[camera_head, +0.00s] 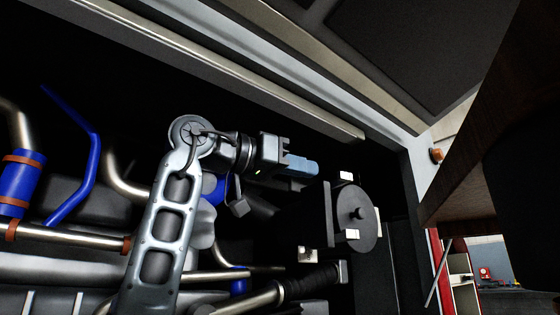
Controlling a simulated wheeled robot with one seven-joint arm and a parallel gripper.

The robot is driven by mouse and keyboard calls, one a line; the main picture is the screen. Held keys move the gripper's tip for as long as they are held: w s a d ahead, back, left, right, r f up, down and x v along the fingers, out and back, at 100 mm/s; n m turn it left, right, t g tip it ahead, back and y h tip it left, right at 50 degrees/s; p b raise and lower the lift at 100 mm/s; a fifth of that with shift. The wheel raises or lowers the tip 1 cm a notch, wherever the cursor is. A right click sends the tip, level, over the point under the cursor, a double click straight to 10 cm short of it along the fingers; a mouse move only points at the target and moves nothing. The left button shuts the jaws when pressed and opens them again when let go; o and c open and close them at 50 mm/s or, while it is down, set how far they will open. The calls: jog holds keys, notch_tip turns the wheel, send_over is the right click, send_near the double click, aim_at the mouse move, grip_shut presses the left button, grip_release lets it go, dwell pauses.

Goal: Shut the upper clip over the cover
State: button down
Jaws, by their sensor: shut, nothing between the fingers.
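The round dark cover (362,207) with a central knob is on the front of a black housing (312,222) in the engine bay. A small pale piece, which looks like the upper clip (346,175), is at the cover's top edge. I cannot tell whether it stands open or lies over the rim. Another pale clip-like piece (352,234) is at the cover's lower edge. My gripper (316,168) is shut and empty, with blue-grey fingers pointing right. It is just left of the upper clip in the picture, with a small gap visible between them.
A pale frame rail (240,75) runs diagonally above my arm. Blue hoses (75,180) and metal pipes (70,235) fill the bay at left. A ribbed dark hose (305,283) lies below the housing. A brown panel (455,185) juts in at right.

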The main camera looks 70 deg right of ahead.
aim_at(338, 176)
jog(key=shift+x, duration=2.75)
